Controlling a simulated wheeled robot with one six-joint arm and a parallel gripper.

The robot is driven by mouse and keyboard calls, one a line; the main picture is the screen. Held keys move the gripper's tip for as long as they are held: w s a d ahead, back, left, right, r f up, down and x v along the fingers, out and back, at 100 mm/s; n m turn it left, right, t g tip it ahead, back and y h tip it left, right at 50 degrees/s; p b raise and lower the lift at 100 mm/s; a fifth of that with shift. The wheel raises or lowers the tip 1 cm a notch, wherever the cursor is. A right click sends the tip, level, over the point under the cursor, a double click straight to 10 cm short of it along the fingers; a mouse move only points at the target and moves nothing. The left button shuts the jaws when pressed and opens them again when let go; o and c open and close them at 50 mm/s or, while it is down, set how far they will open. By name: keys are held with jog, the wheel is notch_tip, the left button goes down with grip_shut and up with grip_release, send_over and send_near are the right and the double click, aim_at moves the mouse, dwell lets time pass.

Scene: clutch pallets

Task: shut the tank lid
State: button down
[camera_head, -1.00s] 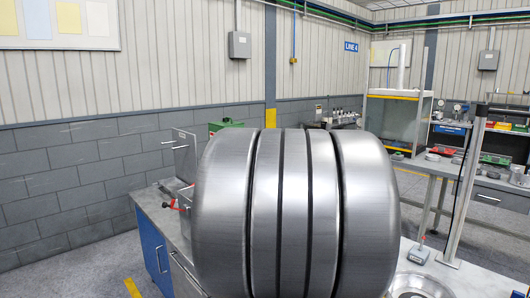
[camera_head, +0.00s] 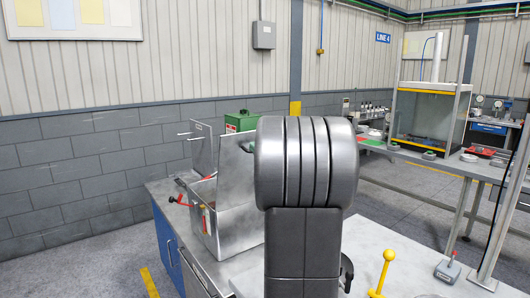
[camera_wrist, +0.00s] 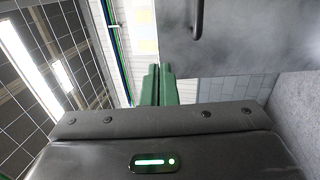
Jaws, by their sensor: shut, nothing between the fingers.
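The tank (camera_head: 235,232) is a grey metal box on the left part of the bench, with a red-handled valve (camera_head: 181,202) on its left side. An upright grey plate with a handle, which looks like the raised lid (camera_head: 203,150), stands at its back left. A second grey panel (camera_head: 236,172) rises beside it, partly behind my arm. In the wrist view, my gripper (camera_wrist: 159,68) has its green fingers together, with nothing between them. A grey panel with a dark handle (camera_wrist: 197,20), probably the lid, fills the upper right, close to the fingertips. Contact cannot be told.
A green box (camera_head: 241,122) stands behind the tank. A yellow knobbed lever (camera_head: 384,272) and a small grey device (camera_head: 447,271) are at the front right of the bench, near a metal post (camera_head: 510,205). A tall glazed cabinet (camera_head: 428,115) stands further back.

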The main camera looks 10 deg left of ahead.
aim_at(239, 134)
jog(key=p+x, duration=0.2)
jog(key=x, duration=0.5)
